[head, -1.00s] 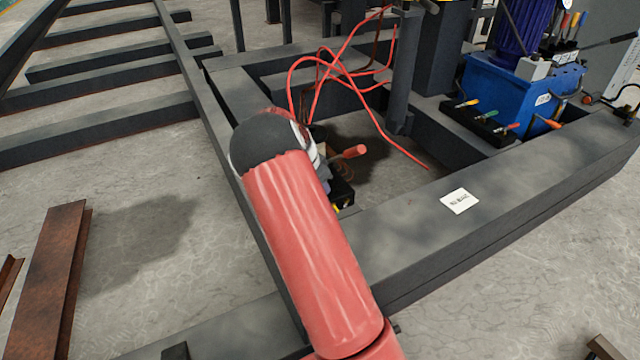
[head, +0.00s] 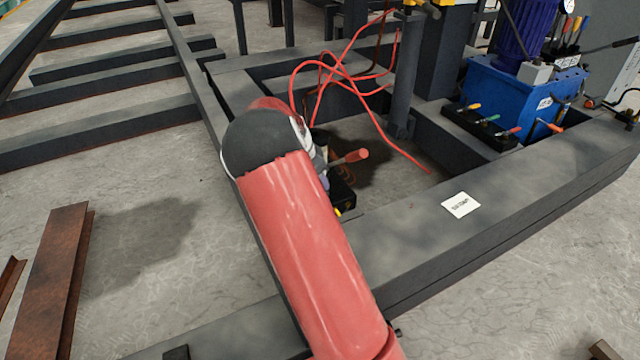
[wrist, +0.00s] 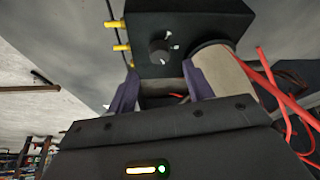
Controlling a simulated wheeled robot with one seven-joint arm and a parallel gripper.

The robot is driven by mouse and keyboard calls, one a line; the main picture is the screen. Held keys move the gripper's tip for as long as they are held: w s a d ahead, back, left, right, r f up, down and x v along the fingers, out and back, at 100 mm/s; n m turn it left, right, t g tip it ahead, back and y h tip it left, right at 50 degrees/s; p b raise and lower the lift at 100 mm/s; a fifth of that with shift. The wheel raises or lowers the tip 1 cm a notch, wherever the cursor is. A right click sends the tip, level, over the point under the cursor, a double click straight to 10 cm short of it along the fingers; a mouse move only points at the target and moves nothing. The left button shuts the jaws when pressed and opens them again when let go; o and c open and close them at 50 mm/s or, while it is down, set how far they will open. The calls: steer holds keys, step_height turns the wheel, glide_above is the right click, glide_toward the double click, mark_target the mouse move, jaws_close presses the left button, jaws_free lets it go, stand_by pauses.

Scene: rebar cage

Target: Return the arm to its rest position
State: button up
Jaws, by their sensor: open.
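My gripper (wrist: 160,82) shows in the wrist view with its two purple-grey fingers apart. A black box (wrist: 205,20) with a dark knob and brass-yellow fittings lies just beyond the fingertips. I cannot tell whether they touch it. A tan cylinder (wrist: 226,76) stands beside the right finger. In the head view my red arm (head: 300,250) reaches forward over the dark frame and hides most of the gripper. Part of the black box (head: 342,192) and a red-tipped lever (head: 355,157) show to the right of the arm.
The dark steel frame (head: 420,235) surrounds the arm's far end, with a white label (head: 461,205) on its near beam. Red hoses (head: 375,110) loop behind. A blue hydraulic unit (head: 520,95) stands at right. Rusty beams (head: 55,270) lie left; floor between is clear.

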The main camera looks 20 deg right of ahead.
steer(key=shift+v, duration=1)
steer(key=s+a+r+n+t+y+p, duration=0.1)
steer(key=s+a+r+n+y, duration=0.1)
steer(key=s+a+r+n, duration=0.45)
steer(key=s+a+r+n+t+y+p, duration=0.1)
steer(key=s+a+r+y, duration=0.15)
steer(key=s+r, duration=0.8)
steer(key=s+a+r+n+t, duration=0.1)
steer(key=s+a+n, duration=0.2)
steer(key=s, duration=0.6)
steer(key=s+a+r+n+t, duration=0.1)
steer(key=s+a+n, duration=0.2)
steer(key=s, duration=0.6)
steer(key=shift+r+n, duration=0.25)
steer(key=shift+n, duration=0.4)
